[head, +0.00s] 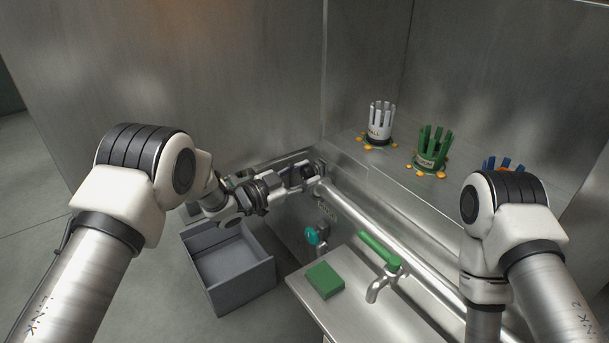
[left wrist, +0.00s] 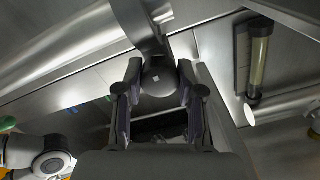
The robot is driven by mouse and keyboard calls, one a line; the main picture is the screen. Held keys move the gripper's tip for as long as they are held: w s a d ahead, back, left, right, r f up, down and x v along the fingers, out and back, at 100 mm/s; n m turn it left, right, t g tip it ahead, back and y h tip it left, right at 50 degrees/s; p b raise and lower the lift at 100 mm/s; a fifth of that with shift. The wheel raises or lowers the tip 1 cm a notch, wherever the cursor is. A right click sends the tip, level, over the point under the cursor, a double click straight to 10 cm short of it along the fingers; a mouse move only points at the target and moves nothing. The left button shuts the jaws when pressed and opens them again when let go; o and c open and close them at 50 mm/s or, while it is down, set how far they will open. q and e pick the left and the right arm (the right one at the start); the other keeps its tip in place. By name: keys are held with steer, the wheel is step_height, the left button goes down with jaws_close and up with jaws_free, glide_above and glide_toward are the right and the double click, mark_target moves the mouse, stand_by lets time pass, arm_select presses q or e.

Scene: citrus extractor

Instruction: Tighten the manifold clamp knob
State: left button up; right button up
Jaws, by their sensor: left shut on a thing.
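The manifold pipe (head: 375,230) is a bright metal tube running along the back wall, from near the corner down to the right. The clamp knob (left wrist: 158,80) is dark and rounded with a small pale mark, at the pipe's far left end. My left gripper (left wrist: 160,88) has one finger on each side of the knob and is shut on it. In the head view my left gripper (head: 308,176) is at the pipe's left end, and the knob is mostly hidden there by the fingers. My right arm is at the right, but its gripper is not in view.
Below are a teal knob (head: 311,236), a tap with a green lever (head: 378,247) and a green pad (head: 325,280) on a metal shelf. A grey open bin (head: 266,279) stands left. White (head: 380,125) and green (head: 432,148) finger cups sit on the ledge.

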arm_select(q)
steer(key=shift+m, duration=0.3)
steer(key=o, duration=1.2)
steer(key=shift+c, duration=0.2)
steer(key=shift+a, duration=0.1)
steer(key=v, duration=1.2)
